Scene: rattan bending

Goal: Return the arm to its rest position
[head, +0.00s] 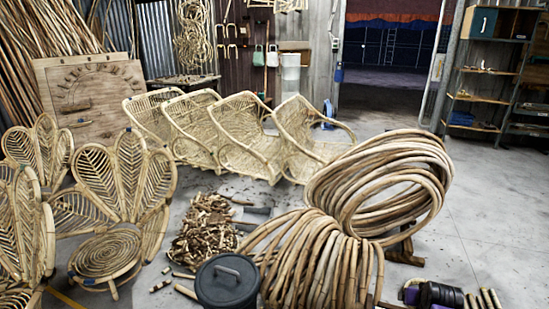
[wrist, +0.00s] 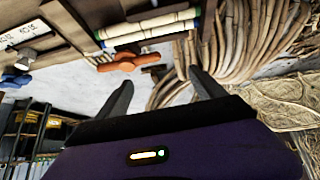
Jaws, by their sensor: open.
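My gripper (wrist: 161,77) shows in the wrist view with its two dark fingers spread apart. Nothing is between the fingers. Beyond the fingertips lie an orange-brown tool (wrist: 130,62) and a bundle of pale canes (wrist: 150,28) with green and blue ends; both are apart from the fingers. In the head view, a purple and black part that looks like my arm shows at the bottom right edge, and the fingers cannot be made out there.
Large rattan coils (head: 395,185) stand right of centre, with another coil (head: 310,265) in front. A dark lidded bin (head: 228,285) stands beside it. Wicker chairs (head: 245,140) and petal-backed chairs (head: 115,190) fill the left and middle. Bare floor (head: 490,190) lies at right, before shelves (head: 485,85).

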